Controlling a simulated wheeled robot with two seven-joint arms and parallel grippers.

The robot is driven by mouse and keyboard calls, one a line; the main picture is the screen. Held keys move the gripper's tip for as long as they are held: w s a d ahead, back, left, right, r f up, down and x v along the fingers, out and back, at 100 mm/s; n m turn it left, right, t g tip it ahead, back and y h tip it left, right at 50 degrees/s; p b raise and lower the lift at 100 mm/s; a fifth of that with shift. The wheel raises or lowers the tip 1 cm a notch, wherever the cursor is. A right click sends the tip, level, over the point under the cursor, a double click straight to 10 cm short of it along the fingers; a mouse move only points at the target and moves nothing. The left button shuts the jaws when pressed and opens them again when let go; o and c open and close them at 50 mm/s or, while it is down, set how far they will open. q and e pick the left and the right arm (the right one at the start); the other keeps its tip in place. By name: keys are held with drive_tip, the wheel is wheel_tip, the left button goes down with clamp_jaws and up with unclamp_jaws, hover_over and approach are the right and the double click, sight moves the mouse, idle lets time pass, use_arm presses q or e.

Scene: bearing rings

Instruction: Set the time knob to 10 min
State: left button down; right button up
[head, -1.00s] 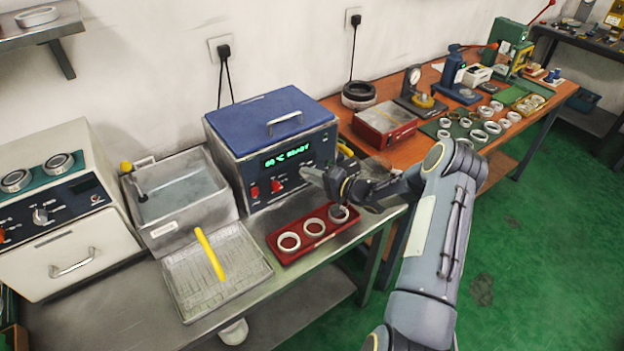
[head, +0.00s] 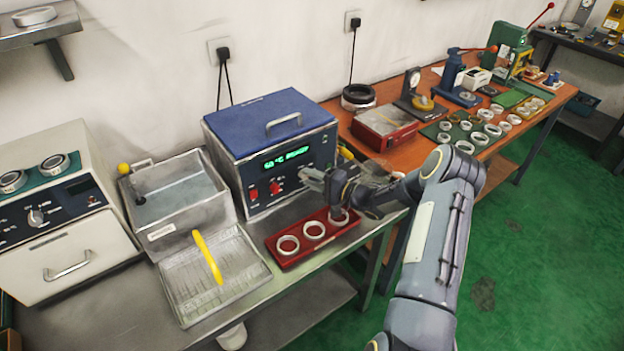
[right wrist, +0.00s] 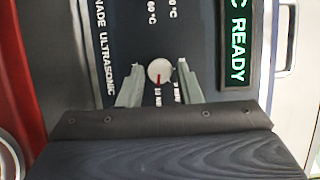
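In the right wrist view the pointer points down the picture, towards a label that seems to read 10 MIN. My right gripper (right wrist: 160,78) is open, one finger on each side of the knob, with gaps between them. In the head view my right gripper (head: 306,174) is at the right part of the panel and hides the knob. My left gripper is not in view.
The green display (head: 286,158) reads 60 °C READY. Red controls (head: 275,187) are on the panel left of the gripper. A red tray (head: 290,262) with three rings lies below my right arm. A wire-mesh tray (head: 190,285) with a yellow handle lies further left.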

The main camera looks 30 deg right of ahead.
drive_tip(key=shift+o, duration=1.3)
drive_tip(key=b+v, duration=0.1)
drive_tip(key=v, duration=0.5)
drive_tip(key=shift+s+d, duration=0.45)
drive_tip(key=shift+s, duration=0.4)
